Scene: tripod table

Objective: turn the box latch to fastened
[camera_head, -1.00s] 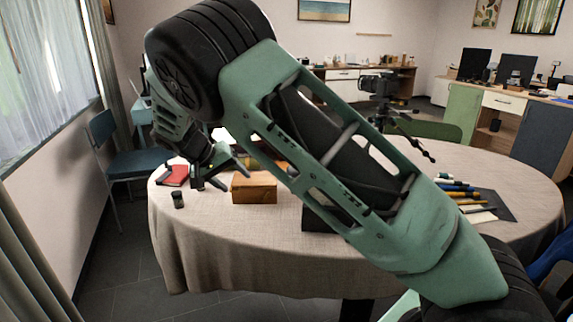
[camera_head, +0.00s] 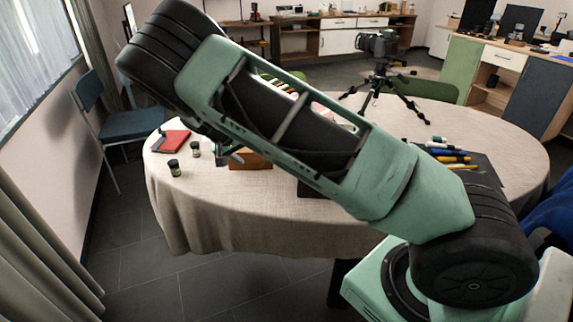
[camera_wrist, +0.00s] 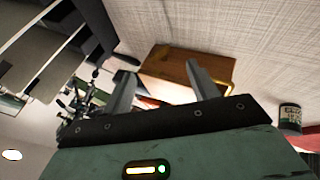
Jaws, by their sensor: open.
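The wooden box (camera_head: 250,161) sits on the cloth-covered table, left of the middle; my arm hides much of it in the head view. In the wrist view the box (camera_wrist: 172,72) lies just beyond my fingers, with a yellowish metal-like strip along its right side. I cannot make out the latch or its position in either view. My gripper (camera_wrist: 160,69) is open, with its two fingers apart and the box showing between and beyond them. In the head view my gripper (camera_head: 229,155) is partly hidden beside the box's left end. Contact cannot be told.
Two small dark canisters (camera_head: 174,168) (camera_head: 195,150) and a red book (camera_head: 174,140) are left of the box. A camera on a tripod (camera_head: 378,80) stands at the back. Pens lie on a dark mat (camera_head: 482,170) at the right. The table's front-centre cloth (camera_head: 250,205) is clear.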

